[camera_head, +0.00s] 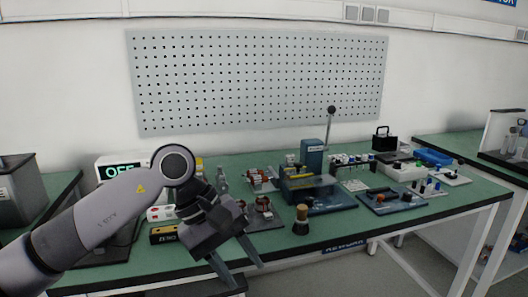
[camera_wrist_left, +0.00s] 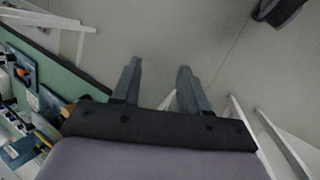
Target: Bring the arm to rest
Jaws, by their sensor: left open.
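My left arm comes in from the left in the head view and reaches over the front of the green-topped bench (camera_head: 340,227). My left gripper (camera_head: 236,272) is open and empty, its fingers pointing down near the front edge of the bench. My right gripper is not in view.
Behind the gripper stand a stator on a dark mat (camera_head: 264,207), a small dark cylinder with a tan top (camera_head: 301,220) and a blue press (camera_head: 312,155). A display reading "OFF" (camera_head: 122,170) stands left. Open floor lies before the bench.

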